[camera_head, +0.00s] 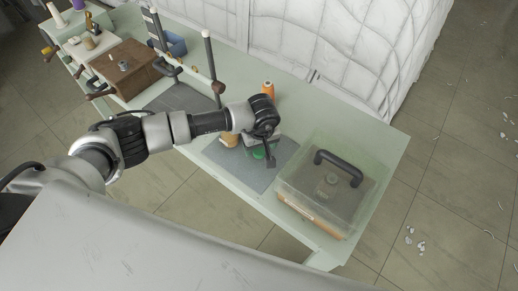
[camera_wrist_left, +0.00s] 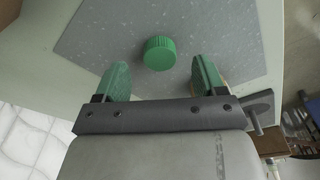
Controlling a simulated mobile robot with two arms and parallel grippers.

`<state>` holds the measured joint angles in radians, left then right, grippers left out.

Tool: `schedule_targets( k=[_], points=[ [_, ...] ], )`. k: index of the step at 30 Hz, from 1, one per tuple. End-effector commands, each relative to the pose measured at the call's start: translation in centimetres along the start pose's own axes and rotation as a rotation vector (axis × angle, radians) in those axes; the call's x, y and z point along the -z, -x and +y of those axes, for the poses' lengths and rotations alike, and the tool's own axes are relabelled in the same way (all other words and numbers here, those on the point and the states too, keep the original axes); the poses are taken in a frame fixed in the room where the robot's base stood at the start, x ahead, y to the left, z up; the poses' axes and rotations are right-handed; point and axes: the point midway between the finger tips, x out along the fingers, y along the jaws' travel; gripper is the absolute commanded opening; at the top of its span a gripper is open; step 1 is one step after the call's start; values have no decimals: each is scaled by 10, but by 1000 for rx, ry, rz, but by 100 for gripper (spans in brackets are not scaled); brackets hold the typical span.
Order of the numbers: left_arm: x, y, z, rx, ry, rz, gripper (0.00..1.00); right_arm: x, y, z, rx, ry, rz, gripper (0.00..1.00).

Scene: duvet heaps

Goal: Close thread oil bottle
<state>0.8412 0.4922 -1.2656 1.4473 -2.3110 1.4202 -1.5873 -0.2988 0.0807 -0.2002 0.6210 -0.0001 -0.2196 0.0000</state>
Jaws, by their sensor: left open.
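My left gripper (camera_head: 264,147) reaches in from the left over the grey mat, pointing down. In the left wrist view its two green-padded fingers (camera_wrist_left: 161,66) are open, with a gap on each side of a round, ribbed green cap (camera_wrist_left: 159,53). The cap lies between or just beyond the fingertips, over the mat; I cannot tell whether it sits on a bottle or on the mat. A bit of green (camera_head: 258,154) shows beside the gripper in the head view. A small tan item (camera_head: 229,140) is partly hidden behind my arm. No bottle body is clearly visible. My right gripper is out of view.
A clear lidded box (camera_head: 326,190) with a black handle stands at the table's right end. An orange thread cone (camera_head: 268,89) stands behind the gripper. A post (camera_head: 212,65), a brown wooden box (camera_head: 125,68) and a blue bin (camera_head: 174,44) are farther left. White quilted bedding rises behind.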

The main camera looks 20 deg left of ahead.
Motion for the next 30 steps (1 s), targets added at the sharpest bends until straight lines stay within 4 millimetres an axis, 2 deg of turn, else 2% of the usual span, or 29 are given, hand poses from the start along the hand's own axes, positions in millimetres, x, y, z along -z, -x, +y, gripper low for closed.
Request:
schedule_targets(
  k=[1, 6, 17, 27, 30],
  points=[
    [0, -6, 0, 2, 2, -2, 70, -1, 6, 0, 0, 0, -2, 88],
    [0, -24, 0, 0, 1, 0, 70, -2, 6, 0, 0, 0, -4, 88],
    [0, -26, 0, -2, -1, 1, 70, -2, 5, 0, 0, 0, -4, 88],
    [0, -26, 0, -1, -1, 1, 18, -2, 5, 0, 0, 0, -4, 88],
    [0, -26, 0, -1, -1, 1, 17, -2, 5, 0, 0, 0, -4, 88]
  ],
)
